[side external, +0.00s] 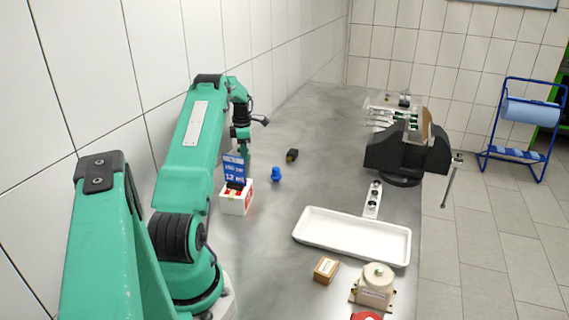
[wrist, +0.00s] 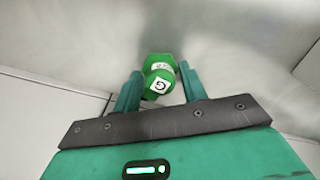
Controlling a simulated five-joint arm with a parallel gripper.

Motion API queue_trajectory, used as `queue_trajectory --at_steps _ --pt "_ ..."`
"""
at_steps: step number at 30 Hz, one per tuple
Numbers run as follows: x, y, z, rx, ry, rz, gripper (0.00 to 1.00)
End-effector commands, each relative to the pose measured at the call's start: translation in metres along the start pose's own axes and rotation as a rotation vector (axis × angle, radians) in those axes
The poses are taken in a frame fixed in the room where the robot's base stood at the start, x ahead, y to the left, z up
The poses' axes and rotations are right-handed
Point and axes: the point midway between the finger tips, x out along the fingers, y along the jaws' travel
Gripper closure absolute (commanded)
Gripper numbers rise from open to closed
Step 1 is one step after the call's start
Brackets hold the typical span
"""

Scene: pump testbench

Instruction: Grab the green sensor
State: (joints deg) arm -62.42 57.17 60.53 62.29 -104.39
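The green sensor (wrist: 158,80) has a hexagonal body and a round top with a white label marked "G". In the wrist view it sits between the two green fingers of my gripper (wrist: 159,75). The fingers are apart, with a narrow gap beside the sensor's round top. I cannot tell whether the fingertips touch its wider body. In the side view my gripper (side external: 246,160) points down behind a blue sign, and the green sensor is not visible there.
A white box with a blue sign (side external: 235,170) stands in front of my gripper. A blue part (side external: 276,174) and a small black part (side external: 292,155) lie to the right. A white tray (side external: 350,238) and a dark vise (side external: 405,155) are farther right.

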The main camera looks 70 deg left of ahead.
Motion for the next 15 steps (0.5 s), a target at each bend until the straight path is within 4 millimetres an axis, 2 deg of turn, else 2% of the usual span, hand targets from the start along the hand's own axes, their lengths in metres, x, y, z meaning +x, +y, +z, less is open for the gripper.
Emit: queue_trajectory --at_steps 1,3,4,15 --pt "-0.0001 0.0000 0.0000 0.000 0.000 0.000 0.69" --pt "-0.0001 0.0000 0.0000 0.000 0.000 0.000 0.82" --pt "-0.0002 0.0000 0.0000 0.000 0.000 0.000 0.84" --pt "-0.0033 0.0004 0.0001 0.000 0.000 0.001 0.85"
